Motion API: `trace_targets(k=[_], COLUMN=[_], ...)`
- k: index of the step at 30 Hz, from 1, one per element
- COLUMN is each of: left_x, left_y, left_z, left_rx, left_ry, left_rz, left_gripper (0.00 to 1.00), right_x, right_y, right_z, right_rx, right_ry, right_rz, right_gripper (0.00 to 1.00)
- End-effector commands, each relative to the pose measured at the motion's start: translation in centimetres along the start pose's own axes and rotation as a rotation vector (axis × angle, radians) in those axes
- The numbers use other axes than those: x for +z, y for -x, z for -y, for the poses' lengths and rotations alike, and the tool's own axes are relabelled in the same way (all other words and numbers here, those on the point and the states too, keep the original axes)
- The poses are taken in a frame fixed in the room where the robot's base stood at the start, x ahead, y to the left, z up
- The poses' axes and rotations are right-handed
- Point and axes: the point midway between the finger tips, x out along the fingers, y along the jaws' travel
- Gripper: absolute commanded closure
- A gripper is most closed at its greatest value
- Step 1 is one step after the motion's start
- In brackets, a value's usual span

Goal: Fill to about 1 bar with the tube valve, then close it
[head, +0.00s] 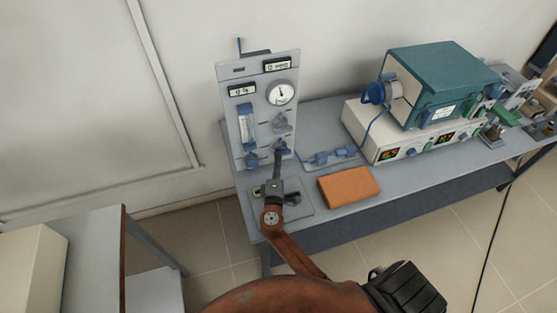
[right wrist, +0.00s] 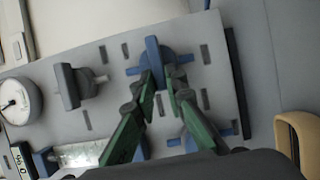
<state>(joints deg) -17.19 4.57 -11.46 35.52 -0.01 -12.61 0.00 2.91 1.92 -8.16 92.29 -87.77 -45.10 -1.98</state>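The grey gas panel (head: 265,70) stands at the left end of the bench. It carries a round pressure gauge (head: 281,92), also in the right wrist view (right wrist: 18,101); its reading is too small to make out. Below the gauge are an upper valve (head: 282,122) and a lower valve, whose blue handle (right wrist: 153,56) shows in the right wrist view. My right gripper (right wrist: 160,76) is at this lower valve, its green fingers either side of the handle end. Whether they press on it is unclear. Another blue-handled valve (head: 250,160) sits under the flow meter (head: 247,122). My left gripper is out of view.
An orange-brown block (head: 348,187) lies on the bench, right of my right arm. Behind it are blue tube fittings (head: 332,156). A teal furnace (head: 440,80) stands on a white control unit (head: 375,145) further right. A side table (head: 75,245) stands at the lower left.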

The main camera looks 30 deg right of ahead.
Motion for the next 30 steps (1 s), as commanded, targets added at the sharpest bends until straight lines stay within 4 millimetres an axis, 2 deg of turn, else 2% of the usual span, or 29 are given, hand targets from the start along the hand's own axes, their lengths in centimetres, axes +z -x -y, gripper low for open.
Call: trace_targets(k=[7,17,20,30], left_x=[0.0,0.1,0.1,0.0], left_y=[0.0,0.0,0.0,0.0], left_z=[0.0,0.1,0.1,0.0], left_rx=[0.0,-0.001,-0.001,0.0], left_ry=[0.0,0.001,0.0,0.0], left_rz=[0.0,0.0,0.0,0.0], left_gripper=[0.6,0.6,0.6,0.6], right_x=[0.0,0.0,0.0,0.1], right_y=[0.0,0.4,1.5,8.4], right_z=[0.1,0.0,0.1,0.2], right_rx=[-0.001,-0.001,-0.002,-0.004], right_ry=[-0.001,-0.002,-0.002,-0.002], right_rz=[0.0,0.0,0.0,0.0], right_gripper=[0.72,0.72,0.72,0.72])
